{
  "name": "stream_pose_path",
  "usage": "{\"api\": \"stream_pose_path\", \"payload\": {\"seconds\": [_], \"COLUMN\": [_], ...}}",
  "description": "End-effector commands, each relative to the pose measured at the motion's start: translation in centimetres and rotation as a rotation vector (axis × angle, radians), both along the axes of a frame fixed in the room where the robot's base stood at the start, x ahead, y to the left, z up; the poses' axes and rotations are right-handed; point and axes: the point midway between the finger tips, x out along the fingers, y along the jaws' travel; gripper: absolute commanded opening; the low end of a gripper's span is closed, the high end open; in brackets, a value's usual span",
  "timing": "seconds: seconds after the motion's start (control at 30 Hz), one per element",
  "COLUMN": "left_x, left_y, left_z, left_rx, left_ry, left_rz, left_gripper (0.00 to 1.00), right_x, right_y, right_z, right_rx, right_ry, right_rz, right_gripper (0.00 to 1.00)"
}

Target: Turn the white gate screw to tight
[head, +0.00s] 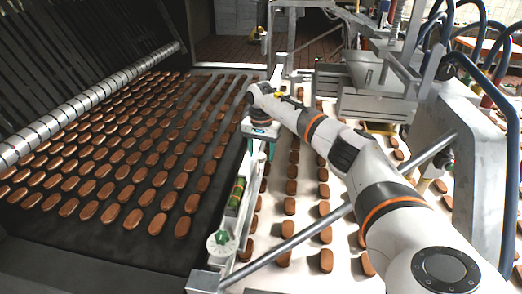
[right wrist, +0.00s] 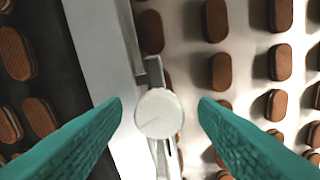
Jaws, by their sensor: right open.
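A white round screw head (right wrist: 159,113) with a thin line across its face shows in the right wrist view, on a metal bracket beside a pale rail. My right gripper (right wrist: 160,102) is open, its teal fingers standing apart on either side of the screw head, with clear gaps and no visible contact. In the head view my right gripper (head: 261,158) is over the rail between the two belts, and this screw head cannot be made out there. A white dial (head: 222,243) with a green mark sits at the rail's near end. My left gripper is not in view.
A dark belt (head: 100,238) with rows of brown biscuits lies left, and a white belt (head: 305,240) with more biscuits lies right. A metal bar (head: 290,244) crosses the white belt below my right arm. A grey machine frame (head: 485,165) stands at the right.

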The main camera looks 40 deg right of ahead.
Motion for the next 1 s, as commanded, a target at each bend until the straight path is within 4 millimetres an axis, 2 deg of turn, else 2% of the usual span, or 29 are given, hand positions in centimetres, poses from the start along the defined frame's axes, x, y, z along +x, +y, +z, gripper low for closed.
{"api": "stream_pose_path", "payload": {"seconds": [0.17, 0.43, 0.77, 1.0], "left_x": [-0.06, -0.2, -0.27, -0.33], "left_y": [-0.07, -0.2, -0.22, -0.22], "left_z": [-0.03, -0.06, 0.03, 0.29], "left_rx": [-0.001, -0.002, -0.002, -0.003], "left_ry": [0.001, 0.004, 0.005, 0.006], "left_rz": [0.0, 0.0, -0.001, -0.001], "left_gripper": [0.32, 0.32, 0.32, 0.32], "right_x": [0.02, 0.02, 0.0, 0.0], "right_y": [0.01, 0.01, -0.01, -0.02], "right_z": [0.0, 0.03, 0.1, 0.17], "right_rx": [0.0, 0.0, 0.0, 0.0], "right_ry": [0.0, 0.0, 0.0, -0.001], "right_rz": [0.0, 0.0, -0.046, -0.193], "right_gripper": [0.52, 0.09, 0.09, 0.09]}}
